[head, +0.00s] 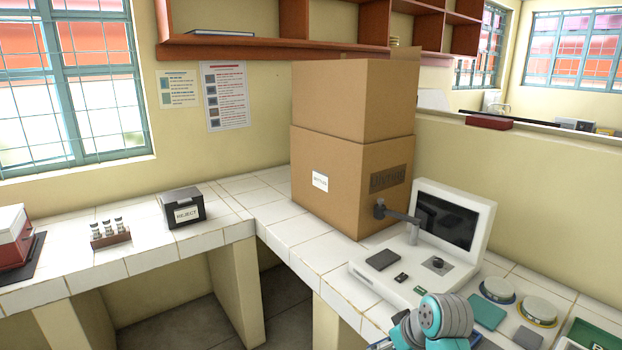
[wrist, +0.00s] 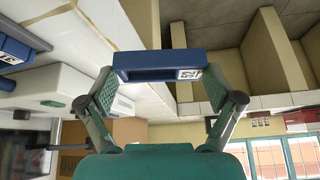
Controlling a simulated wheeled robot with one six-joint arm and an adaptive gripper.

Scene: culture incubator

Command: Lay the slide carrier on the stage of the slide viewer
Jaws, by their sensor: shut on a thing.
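The slide carrier (wrist: 160,62) is a blue frame with a slot and a white printed label. My gripper (wrist: 160,85) is shut on it, with a green pad at each end of the frame. In the head view, a blue bit at the bottom edge beside my arm is probably the carrier; my fingers are mostly hidden there. The slide viewer (head: 458,262) is a white unit with a dark screen and a sloping base. A dark square plate (head: 382,260) on its base, below a short grey arm, looks like the stage. It is bare, and the carrier is apart from it.
Tall stacked cardboard boxes (head: 352,180) stand close behind the viewer. Round lidded dishes (head: 498,288) and a green pad (head: 486,311) lie to its right. A reject box (head: 182,207) and a vial rack (head: 110,233) stand on the left counter. Bare tiles lie between.

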